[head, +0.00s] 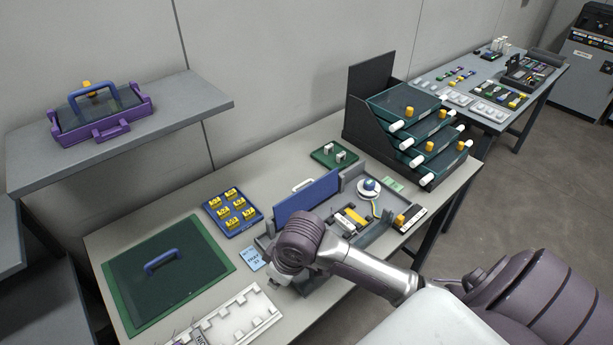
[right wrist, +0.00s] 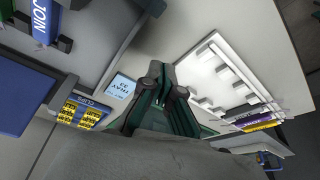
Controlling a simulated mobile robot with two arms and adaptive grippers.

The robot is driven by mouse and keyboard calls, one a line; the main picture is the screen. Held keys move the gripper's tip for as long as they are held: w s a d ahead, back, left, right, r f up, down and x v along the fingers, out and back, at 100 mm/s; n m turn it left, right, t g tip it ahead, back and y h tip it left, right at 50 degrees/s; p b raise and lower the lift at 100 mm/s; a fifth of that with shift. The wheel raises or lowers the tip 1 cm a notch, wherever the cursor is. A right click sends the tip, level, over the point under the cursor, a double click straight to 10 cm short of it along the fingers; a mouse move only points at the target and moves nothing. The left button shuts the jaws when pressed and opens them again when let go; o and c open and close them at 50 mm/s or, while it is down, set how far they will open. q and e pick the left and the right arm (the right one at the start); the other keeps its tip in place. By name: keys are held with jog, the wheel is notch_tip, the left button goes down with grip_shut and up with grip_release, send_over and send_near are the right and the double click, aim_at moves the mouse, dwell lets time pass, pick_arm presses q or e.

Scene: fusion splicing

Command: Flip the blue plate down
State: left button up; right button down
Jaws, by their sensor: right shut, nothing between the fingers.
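The blue plate (head: 307,196) stands upright along the back edge of a grey tray (head: 330,268) in the middle of the table. A blue panel (right wrist: 18,95) at the left of the right wrist view appears to be the same plate. My right gripper (right wrist: 162,85) is shut and empty, above the table between the tray and a white rack. In the head view my right wrist hides its fingers and part of the tray's front left. It is apart from the plate. My left gripper is not in view.
A blue clips tray (head: 232,211) lies left of the plate, near a pale blue note (head: 251,259). The white rack (head: 240,318) is at the front edge. A green mat (head: 118,304) with a handled dark lid lies left. A stacked drawer rack (head: 372,76) stands behind.

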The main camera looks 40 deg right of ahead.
jog(key=w+d+r+m+h, duration=0.1)
jog(key=w+d+r, duration=0.6)
jog(key=w+d, duration=0.4)
jog(key=m, duration=0.3)
send_near(305, 183)
notch_tip(305, 183, up, 3)
jog(key=shift+s+a+h, duration=0.15)
jog(key=shift+s+h, duration=0.05)
jog(key=shift+h, duration=0.1)
jog(key=shift+f, duration=0.1)
jog(key=p+x, duration=0.1)
jog(key=x, duration=0.9)
jog(key=shift+s, duration=0.15)
jog(key=shift+f, duration=0.1)
